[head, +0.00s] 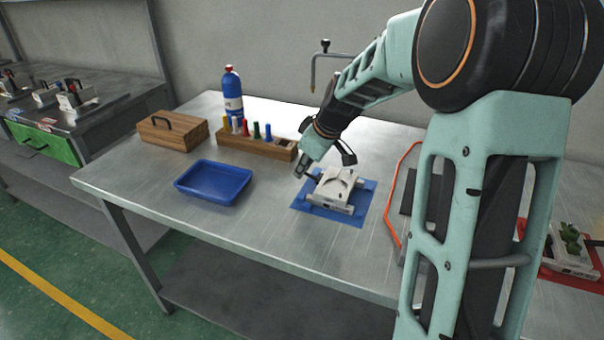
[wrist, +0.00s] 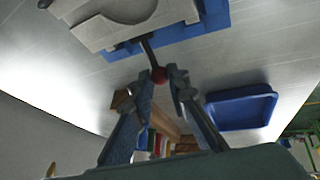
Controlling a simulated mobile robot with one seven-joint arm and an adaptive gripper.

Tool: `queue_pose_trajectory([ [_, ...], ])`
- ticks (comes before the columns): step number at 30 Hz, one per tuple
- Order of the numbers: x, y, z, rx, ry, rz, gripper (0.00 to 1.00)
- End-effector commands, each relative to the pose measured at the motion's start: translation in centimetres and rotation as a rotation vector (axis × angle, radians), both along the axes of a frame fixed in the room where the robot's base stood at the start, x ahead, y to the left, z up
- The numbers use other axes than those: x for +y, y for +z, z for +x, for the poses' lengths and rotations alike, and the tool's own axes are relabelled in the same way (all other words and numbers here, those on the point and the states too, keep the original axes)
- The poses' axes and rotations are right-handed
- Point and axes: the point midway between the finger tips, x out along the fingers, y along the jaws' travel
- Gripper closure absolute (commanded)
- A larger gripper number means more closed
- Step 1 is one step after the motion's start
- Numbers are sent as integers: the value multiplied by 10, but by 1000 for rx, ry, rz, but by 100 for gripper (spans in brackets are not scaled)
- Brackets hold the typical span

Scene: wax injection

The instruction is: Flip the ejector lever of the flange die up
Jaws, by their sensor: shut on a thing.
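The flange die (head: 339,186) is a pale grey block with a round recess on top, lying on a blue mat (head: 299,204) on the steel table. My gripper (head: 303,169) is at the left side of the die, low over the table. In the wrist view my gripper (wrist: 160,82) has its two fingertips on either side of the knob and is shut on it. In the head view the fingers largely hide the knob.
A blue tray (head: 214,182) stands left of the mat. Behind are a wooden rack (head: 253,144) with coloured tools, a wooden box (head: 172,131) and a blue bottle (head: 232,92). An orange cable (head: 390,208) and another die (head: 571,253) on a red mat are to the right.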

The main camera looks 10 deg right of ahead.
Motion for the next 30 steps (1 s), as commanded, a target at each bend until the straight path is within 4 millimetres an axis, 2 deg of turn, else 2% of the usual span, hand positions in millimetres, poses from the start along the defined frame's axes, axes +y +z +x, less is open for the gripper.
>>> queue_pose_trajectory([
  [20,-1,2,-1,-24,0,36,100],
  [21,-1,2,-1,-24,0,36,83],
  [25,-1,2,-1,-24,0,36,69],
  [30,-1,2,-1,-24,0,36,67],
])
